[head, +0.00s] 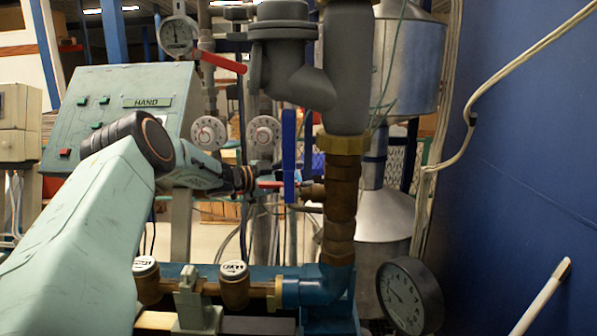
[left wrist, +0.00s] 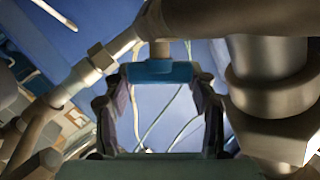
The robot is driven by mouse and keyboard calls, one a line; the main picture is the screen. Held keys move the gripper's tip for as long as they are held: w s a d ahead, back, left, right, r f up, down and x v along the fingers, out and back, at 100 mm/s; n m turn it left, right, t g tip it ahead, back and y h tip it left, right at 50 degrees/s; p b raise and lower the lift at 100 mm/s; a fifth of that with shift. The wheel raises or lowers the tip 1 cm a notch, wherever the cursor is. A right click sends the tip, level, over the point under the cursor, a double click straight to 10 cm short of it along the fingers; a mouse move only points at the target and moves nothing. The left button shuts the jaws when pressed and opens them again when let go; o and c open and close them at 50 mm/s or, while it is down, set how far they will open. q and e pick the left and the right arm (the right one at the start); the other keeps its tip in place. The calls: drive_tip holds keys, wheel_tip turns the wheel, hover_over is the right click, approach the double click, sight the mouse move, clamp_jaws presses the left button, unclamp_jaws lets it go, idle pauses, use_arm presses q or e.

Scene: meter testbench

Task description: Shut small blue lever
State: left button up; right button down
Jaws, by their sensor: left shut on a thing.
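The small blue lever (head: 289,155) stands upright in the head view, just left of the brown and brass vertical pipe. My left gripper (head: 276,184) reaches it from the left at its lower part. In the left wrist view the blue lever (left wrist: 160,72) shows between the tips of my left gripper (left wrist: 160,85), which is shut on it. The fingers partly hide the lever's lower part and its valve in the head view. My right gripper is in neither view.
A thick grey and brown pipe (head: 339,200) stands right beside the lever. A red lever (head: 218,61) and a gauge (head: 179,36) are above. Dials (head: 208,133) and a control box (head: 125,85) stand behind my arm. A large gauge (head: 408,296) is at lower right, near a blue wall (head: 530,150).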

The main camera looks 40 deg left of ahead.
use_arm(q)
drive_tip(key=o, duration=0.9)
drive_tip(key=shift+a+f, duration=0.1)
